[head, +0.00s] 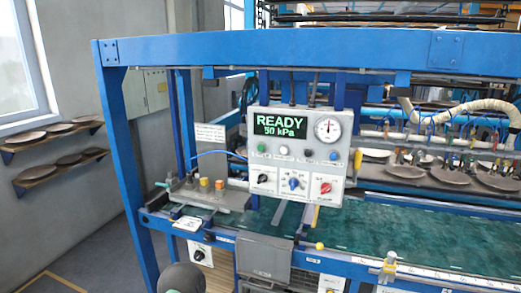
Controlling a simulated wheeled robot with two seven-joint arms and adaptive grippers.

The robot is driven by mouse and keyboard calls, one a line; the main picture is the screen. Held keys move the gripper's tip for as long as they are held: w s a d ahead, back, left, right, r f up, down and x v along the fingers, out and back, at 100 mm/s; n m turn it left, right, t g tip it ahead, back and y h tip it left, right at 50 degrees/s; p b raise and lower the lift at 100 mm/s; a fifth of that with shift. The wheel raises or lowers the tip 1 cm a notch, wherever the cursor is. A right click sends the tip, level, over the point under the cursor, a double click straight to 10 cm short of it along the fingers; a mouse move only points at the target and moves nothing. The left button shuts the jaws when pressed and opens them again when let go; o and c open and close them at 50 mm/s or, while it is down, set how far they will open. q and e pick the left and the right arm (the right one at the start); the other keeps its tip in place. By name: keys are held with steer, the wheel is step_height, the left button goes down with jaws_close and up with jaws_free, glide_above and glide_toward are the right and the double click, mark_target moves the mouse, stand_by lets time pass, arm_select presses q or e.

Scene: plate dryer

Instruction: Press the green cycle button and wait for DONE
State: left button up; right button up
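The control panel (296,165) is a light grey box mounted on the blue machine frame, in the middle of the head view. Its dark display (280,126) reads "READY 50 kPa" in green letters. The green button (262,148) is at the left end of the row under the display, and nothing covers it. Neither of my grippers shows in the head view. A dark rounded part, apparently of my own arm, shows at the bottom edge.
A round gauge (328,128) and black, blue and red knobs are on the panel. A blue post (128,175) and top beam (270,48) frame the machine. A green bed (420,235) lies below. Wall shelves (60,172) hold plates at left. The space before the panel looks clear.

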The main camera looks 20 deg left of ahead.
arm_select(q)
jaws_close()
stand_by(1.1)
